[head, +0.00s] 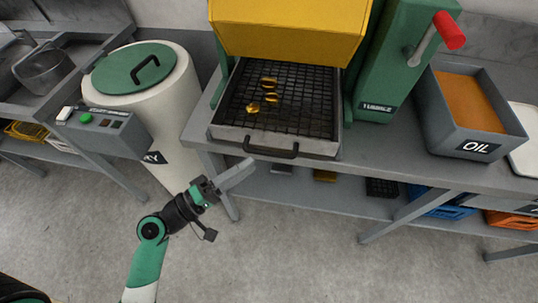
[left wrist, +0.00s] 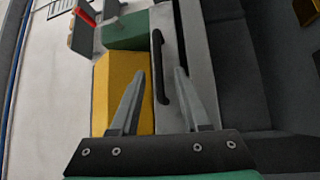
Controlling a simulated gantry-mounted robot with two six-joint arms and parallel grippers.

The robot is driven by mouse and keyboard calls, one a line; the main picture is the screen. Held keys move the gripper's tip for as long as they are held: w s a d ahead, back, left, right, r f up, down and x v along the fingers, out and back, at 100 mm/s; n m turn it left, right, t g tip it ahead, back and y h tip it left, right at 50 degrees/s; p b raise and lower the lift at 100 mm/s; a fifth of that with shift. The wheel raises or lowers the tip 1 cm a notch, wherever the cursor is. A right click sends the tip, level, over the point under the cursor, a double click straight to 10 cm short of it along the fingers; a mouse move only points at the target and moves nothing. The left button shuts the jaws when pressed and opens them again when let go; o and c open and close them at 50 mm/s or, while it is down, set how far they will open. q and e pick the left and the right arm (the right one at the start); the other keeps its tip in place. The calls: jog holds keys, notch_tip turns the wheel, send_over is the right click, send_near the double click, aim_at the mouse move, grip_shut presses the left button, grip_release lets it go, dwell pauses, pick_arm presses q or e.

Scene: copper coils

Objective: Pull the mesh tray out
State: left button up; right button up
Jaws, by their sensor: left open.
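The mesh tray (head: 308,118) is a dark grid in a grey frame, under the yellow hood of the green machine. Several small copper-gold coils (head: 270,90) lie on it. Its black handle (head: 271,149) sticks out from the grey front plate. My left gripper (head: 244,168) is open and empty, just in front of the handle and a little to its left. In the left wrist view, the handle (left wrist: 161,66) shows beyond and between the open fingertips (left wrist: 158,72), with no contact visible. My right gripper is not in view.
The bench front edge (head: 400,175) runs below the tray. A tumbler machine with a red-knobbed lever (head: 449,30) and a grey oil bin (head: 474,148) stand right. A white drum with a green lid (head: 145,68) stands left. The floor in front is clear.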

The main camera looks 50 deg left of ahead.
aim_at(269, 153)
pick_arm(q)
jog(key=w, duration=0.2)
jog(key=w+r, duration=0.1)
jog(key=w, duration=0.1)
jog(key=w+d, duration=0.1)
jog(key=w, duration=0.2)
jog(key=shift+r, duration=0.15)
grip_shut()
dwell(1.1)
